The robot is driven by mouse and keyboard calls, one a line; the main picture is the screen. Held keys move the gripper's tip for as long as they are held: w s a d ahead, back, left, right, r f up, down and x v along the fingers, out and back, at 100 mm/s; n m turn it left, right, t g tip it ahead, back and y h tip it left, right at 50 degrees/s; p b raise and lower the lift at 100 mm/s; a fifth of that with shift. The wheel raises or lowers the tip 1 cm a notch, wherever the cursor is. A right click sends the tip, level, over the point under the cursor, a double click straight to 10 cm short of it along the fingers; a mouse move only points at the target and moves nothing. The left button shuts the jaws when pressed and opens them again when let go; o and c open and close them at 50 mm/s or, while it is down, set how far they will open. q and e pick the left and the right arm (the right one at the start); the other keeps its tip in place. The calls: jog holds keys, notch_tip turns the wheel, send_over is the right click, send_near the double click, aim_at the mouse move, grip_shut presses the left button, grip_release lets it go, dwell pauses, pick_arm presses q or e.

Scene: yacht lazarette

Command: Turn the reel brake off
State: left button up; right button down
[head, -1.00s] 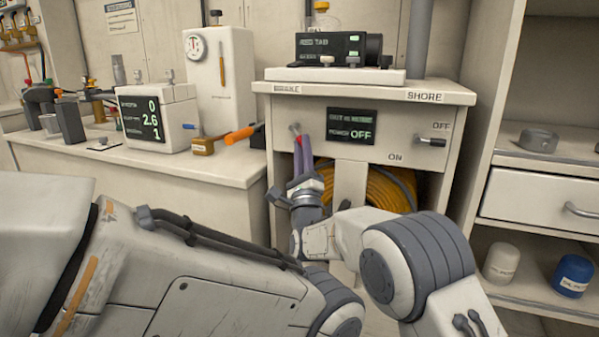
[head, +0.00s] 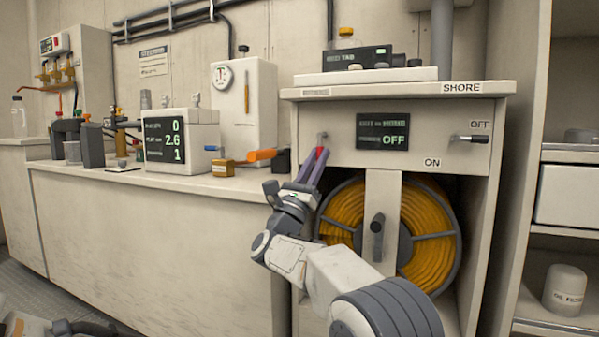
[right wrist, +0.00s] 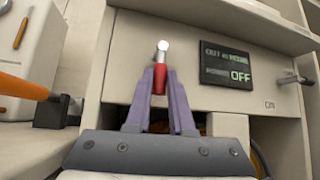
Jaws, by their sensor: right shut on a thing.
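The yellow hose reel (head: 345,212) sits in the open bay under the cabinet panel. A small red-handled lever (right wrist: 160,76) with a metal pivot is at the panel's upper left, under a label too blurred to read surely. My right gripper (head: 314,166) is shut on its red handle, with the purple fingers on either side in the right wrist view (right wrist: 160,95). The handle points down and outward from the pivot. A dark lever (head: 377,235) hangs on the pale post in front of the reel. My left gripper is out of view.
A second lever (head: 468,139) is at the panel's right, between OFF and ON labels under SHORE. The panel display (head: 383,132) reads OFF. An orange-handled tool (head: 262,155) lies on the counter at left, close to my right gripper. Shelves stand at right.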

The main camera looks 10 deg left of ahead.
jog(key=shift+a+f, duration=0.1)
dwell(0.4)
jog(key=c, duration=0.8)
grip_release()
jog(key=shift+p+v, duration=1.15)
jog(key=shift+v, duration=4.05)
jog(key=shift+a, duration=0.1)
